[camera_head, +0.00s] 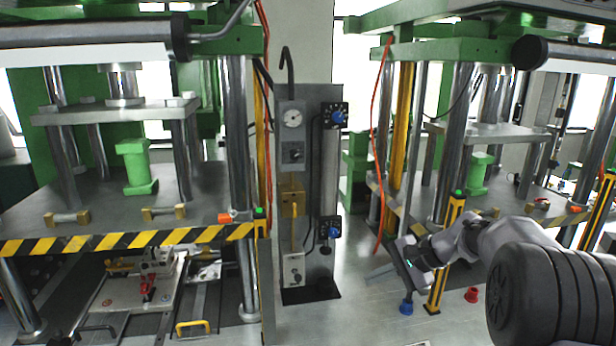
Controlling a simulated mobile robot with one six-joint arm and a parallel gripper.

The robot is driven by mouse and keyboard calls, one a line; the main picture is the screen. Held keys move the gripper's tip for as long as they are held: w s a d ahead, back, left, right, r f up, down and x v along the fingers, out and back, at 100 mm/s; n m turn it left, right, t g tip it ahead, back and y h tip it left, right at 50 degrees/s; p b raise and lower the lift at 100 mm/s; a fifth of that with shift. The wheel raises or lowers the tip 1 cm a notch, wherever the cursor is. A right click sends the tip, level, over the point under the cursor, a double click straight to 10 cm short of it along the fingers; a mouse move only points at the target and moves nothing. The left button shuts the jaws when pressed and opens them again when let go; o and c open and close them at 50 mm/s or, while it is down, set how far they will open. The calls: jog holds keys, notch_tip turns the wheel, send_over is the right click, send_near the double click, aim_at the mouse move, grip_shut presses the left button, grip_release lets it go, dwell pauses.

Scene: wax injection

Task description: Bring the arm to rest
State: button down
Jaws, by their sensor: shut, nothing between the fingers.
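My arm comes in from the lower right of the head view, its dark, ribbed part nearest and its grey links reaching left. My gripper (380,272) is at the arm's left end, in front of the right press's yellow post.
A left press (120,242) with a striped edge and a right press (470,133) flank a grey control stand (310,190). A mould plate (130,305) with handles lies below the left press. A blue knob (406,307) and a red knob (472,294) sit near my gripper.

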jog(key=s+a+r+n+h+b, duration=0.1)
jog(key=s+a+r+n, duration=0.15)
jog(key=s, duration=0.65)
jog(key=s+a+r+n+h+b, duration=0.1)
jog(key=s+a+r+h, duration=0.2)
jog(key=s, duration=0.5)
jog(key=s+f+n+h+b, duration=0.1)
jog(key=s+f, duration=0.1)
jog(key=s, duration=0.8)
jog(key=s+f+n+t+b, duration=0.1)
jog(key=s+f+n, duration=0.1)
jog(key=s, duration=0.8)
jog(key=shift+d+f+h, duration=0.25)
jog(key=shift+f+h, duration=0.05)
jog(key=shift+h, duration=0.1)
